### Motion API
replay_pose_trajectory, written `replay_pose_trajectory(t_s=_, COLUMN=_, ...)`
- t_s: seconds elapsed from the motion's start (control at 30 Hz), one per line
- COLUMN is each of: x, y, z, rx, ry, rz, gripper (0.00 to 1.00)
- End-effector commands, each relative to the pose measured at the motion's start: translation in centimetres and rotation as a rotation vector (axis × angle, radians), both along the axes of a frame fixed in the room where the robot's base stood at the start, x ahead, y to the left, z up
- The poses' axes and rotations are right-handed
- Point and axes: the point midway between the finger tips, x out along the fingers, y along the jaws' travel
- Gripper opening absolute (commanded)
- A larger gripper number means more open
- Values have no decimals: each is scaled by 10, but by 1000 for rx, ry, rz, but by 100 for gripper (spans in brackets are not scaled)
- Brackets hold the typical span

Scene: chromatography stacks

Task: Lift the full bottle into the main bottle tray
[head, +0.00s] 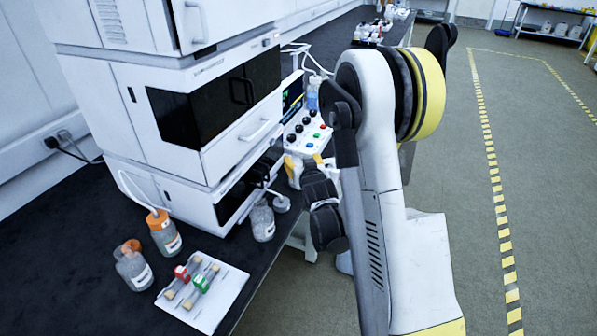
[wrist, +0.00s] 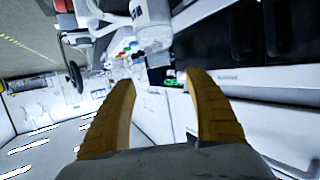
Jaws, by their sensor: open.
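My gripper (head: 293,168) has yellow fingers. In the head view it is in front of the chromatography stack, beside the button panel. In the wrist view the fingers (wrist: 158,80) are spread apart with nothing between them. A clear bottle with an orange cap and a tube (head: 164,236) stands on the dark bench. Another clear bottle with an orange-brown top (head: 134,270) is to its left. A third bottle (head: 262,222) stands by the stack's lower front, below and left of my gripper. I cannot tell which bottle is full. I cannot make out the main bottle tray.
The white stack (head: 215,140) with dark doors rises from the bench. A white button panel (head: 308,137) is close to my gripper. A white board (head: 228,302) with red and green items lies at the bench's front edge. Open floor (head: 470,200) with striped tape is at right.

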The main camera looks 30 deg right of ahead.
Motion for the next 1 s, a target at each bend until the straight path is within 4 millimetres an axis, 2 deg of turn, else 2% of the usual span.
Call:
replay_pose_trajectory(t_s=0.1, x=18, y=-6, z=-8, rx=0, ry=1, rz=0, gripper=62)
replay_pose_trajectory(t_s=0.33, x=35, y=-11, z=-17, rx=0, ry=1, rz=0, gripper=62)
replay_pose_trajectory(t_s=0.47, x=54, y=-17, z=-30, rx=0, ry=1, rz=0, gripper=62)
replay_pose_trajectory(t_s=0.6, x=69, y=-22, z=-32, rx=0, ry=1, rz=0, gripper=62)
replay_pose_trajectory(t_s=0.87, x=73, y=-23, z=-30, rx=0, ry=1, rz=0, gripper=62)
replay_pose_trajectory(t_s=0.9, x=73, y=-23, z=-30, rx=0, ry=1, rz=0, gripper=58)
replay_pose_trajectory(t_s=0.97, x=72, y=-23, z=-30, rx=0, ry=1, rz=0, gripper=39)
replay_pose_trajectory(t_s=1.0, x=72, y=-23, z=-30, rx=0, ry=1, rz=0, gripper=27)
